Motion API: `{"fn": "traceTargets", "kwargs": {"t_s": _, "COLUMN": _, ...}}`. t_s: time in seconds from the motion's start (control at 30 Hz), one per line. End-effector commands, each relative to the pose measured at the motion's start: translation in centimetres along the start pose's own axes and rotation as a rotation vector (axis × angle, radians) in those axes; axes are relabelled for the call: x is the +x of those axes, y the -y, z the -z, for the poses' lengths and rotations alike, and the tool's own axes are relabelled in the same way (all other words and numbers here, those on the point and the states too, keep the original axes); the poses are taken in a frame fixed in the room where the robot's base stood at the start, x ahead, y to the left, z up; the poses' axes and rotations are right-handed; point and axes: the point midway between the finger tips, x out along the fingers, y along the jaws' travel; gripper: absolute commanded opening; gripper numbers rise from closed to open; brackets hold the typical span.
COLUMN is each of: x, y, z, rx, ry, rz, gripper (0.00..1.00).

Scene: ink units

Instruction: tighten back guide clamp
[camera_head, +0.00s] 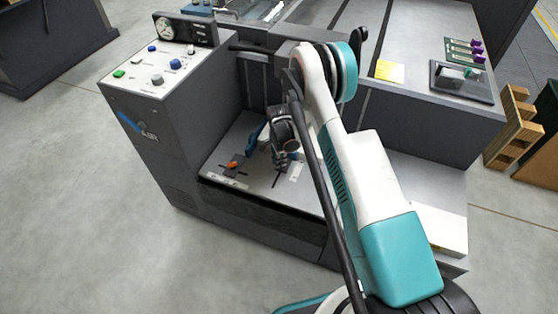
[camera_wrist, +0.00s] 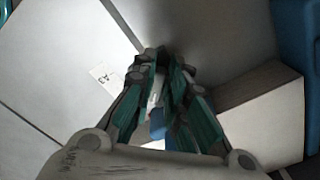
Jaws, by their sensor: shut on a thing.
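My gripper (camera_head: 284,157) reaches down into the machine's recessed feed bed (camera_head: 235,150). In the wrist view its green-and-grey fingers (camera_wrist: 165,75) are closed around a small part with a pale top and a blue lower end (camera_wrist: 157,124). This looks like the back guide clamp, mostly hidden between the fingers. In the head view my gripper and arm hide it. A blue guide (camera_head: 255,134) stands just left of my gripper. A clamp with an orange knob (camera_head: 232,164) sits on the bed further left, apart from my gripper.
A control panel (camera_head: 155,65) with buttons and a gauge rises left of the bed. A white label marked A3 (camera_wrist: 105,78) lies by the fingers. A pale block (camera_wrist: 262,115) and a blue wall (camera_wrist: 296,45) are close on the right in the wrist view.

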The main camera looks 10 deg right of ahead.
Motion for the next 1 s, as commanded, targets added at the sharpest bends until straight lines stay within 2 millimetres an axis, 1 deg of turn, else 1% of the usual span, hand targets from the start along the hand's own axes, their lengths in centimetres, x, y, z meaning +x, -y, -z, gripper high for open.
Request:
{"fn": "traceTargets", "kwargs": {"t_s": 0.3, "x": 0.0, "y": 0.0, "z": 0.0, "rx": 0.001, "ry": 0.000, "rz": 0.001, "gripper": 0.00}}
{"fn": "traceTargets", "kwargs": {"t_s": 0.33, "x": 0.0, "y": 0.0, "z": 0.0, "rx": 0.001, "ry": 0.000, "rz": 0.001, "gripper": 0.20}}
{"fn": "traceTargets", "kwargs": {"t_s": 0.4, "x": 0.0, "y": 0.0, "z": 0.0, "rx": 0.000, "ry": 0.000, "rz": 0.001, "gripper": 0.33}}
{"fn": "traceTargets", "kwargs": {"t_s": 0.77, "x": -0.2, "y": 0.0, "z": 0.0, "rx": 0.000, "ry": 0.000, "rz": 0.000, "gripper": 0.33}}
{"fn": "traceTargets", "kwargs": {"t_s": 0.87, "x": -0.9, "y": 0.0, "z": 0.0, "rx": 0.000, "ry": 0.000, "rz": 0.000, "gripper": 0.33}}
{"fn": "traceTargets", "kwargs": {"t_s": 0.97, "x": -2.2, "y": 0.0, "z": 0.0, "rx": 0.000, "ry": 0.000, "rz": 0.000, "gripper": 0.33}}
{"fn": "traceTargets", "kwargs": {"t_s": 1.0, "x": -3.0, "y": 0.0, "z": 0.0, "rx": 0.000, "ry": 0.000, "rz": 0.000, "gripper": 0.33}}
